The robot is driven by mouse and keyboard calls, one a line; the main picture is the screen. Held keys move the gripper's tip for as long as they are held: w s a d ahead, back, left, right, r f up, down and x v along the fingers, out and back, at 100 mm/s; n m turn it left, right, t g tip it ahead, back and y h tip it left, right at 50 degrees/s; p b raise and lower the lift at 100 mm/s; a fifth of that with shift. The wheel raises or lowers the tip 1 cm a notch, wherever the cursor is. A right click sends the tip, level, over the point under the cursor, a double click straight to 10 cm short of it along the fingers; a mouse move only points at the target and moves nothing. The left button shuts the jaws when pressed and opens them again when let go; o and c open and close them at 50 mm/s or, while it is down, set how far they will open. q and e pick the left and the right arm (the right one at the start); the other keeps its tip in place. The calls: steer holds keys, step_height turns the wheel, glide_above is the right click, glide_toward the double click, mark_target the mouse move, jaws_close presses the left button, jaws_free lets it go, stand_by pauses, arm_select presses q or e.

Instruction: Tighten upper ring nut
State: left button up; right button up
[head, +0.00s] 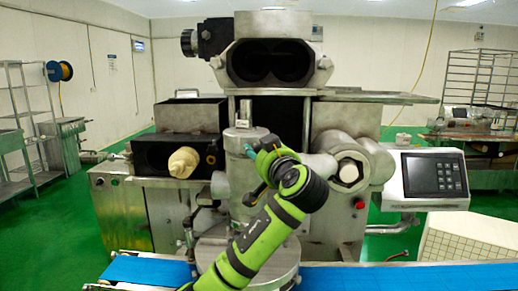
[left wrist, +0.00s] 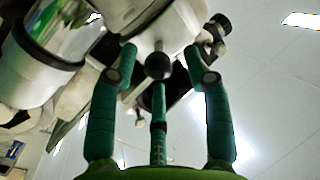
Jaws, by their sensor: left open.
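The upper ring nut (head: 237,136) appears to be the grey metal collar at the top of the upright cylinder, in the middle of the machine in the head view. My left gripper (head: 253,150) is at the right front side of this collar, its teal fingers partly hidden by my green wrist. In the left wrist view my left gripper (left wrist: 165,62) has three teal fingers spread open. A dark ball knob (left wrist: 158,66) on a short stem shows between the fingertips, joined to a pale rounded metal part. Whether any finger touches it, I cannot tell. My right gripper is not seen.
The machine has a double-barrel hopper (head: 268,62) above and a pale nozzle (head: 183,162) at left. A hexagonal-ended cylinder (head: 349,172) and a control panel (head: 434,176) stand at right. A blue conveyor belt (head: 150,270) runs along the front.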

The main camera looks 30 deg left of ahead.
arm_select(q)
steer(key=v, duration=1)
steer(key=shift+r, duration=0.1)
